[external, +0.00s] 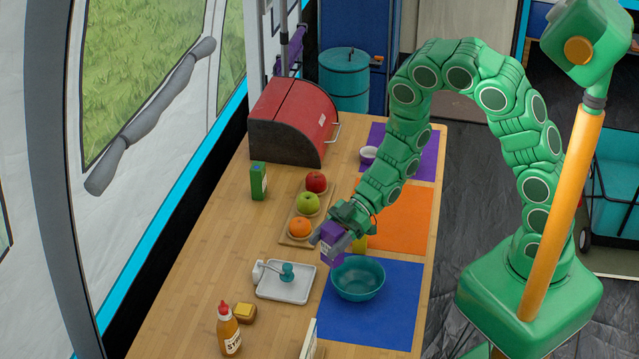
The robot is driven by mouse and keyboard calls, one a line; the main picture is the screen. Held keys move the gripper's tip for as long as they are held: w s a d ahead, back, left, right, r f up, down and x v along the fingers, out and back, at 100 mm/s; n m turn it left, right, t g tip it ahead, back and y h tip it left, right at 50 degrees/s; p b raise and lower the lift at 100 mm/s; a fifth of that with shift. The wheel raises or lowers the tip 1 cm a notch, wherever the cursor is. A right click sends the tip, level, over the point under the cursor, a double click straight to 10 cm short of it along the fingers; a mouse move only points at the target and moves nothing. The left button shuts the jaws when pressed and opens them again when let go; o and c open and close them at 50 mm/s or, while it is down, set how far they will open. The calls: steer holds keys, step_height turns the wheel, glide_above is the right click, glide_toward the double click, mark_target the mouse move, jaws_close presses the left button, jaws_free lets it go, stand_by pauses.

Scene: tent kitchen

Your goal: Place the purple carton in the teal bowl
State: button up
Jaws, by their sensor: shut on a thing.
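A purple carton (328,247) is between the fingers of my gripper (331,245), which is shut on it. My gripper holds it above the table, at the back left of the teal bowl. The teal bowl (358,287) stands upright on a blue mat (400,310). Its inside looks empty from here. The fingers and wrist hide part of the carton.
A white tray (301,291) with a small teal-headed item (287,271) is left of the bowl. A board with an orange, a green apple (308,202) and a red apple lies behind. A sauce bottle (228,330) is in front.

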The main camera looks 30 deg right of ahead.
steer(key=s+d+n+g, duration=0.2)
steer(key=s+d+g, duration=0.1)
steer(key=s+d, duration=0.2)
steer(key=shift+n+h, duration=0.3)
steer(key=shift+h, duration=0.1)
steer(key=shift+s+a+f, duration=0.1)
steer(key=shift+f, duration=2.05)
steer(key=shift+s+a+f, duration=0.1)
steer(key=shift+f, duration=2.05)
steer(key=shift+f, duration=0.1)
steer(key=o, duration=1.2)
steer(key=shift+v, duration=6.15)
steer(key=shift+a+r, duration=0.1)
steer(key=shift+r, duration=0.1)
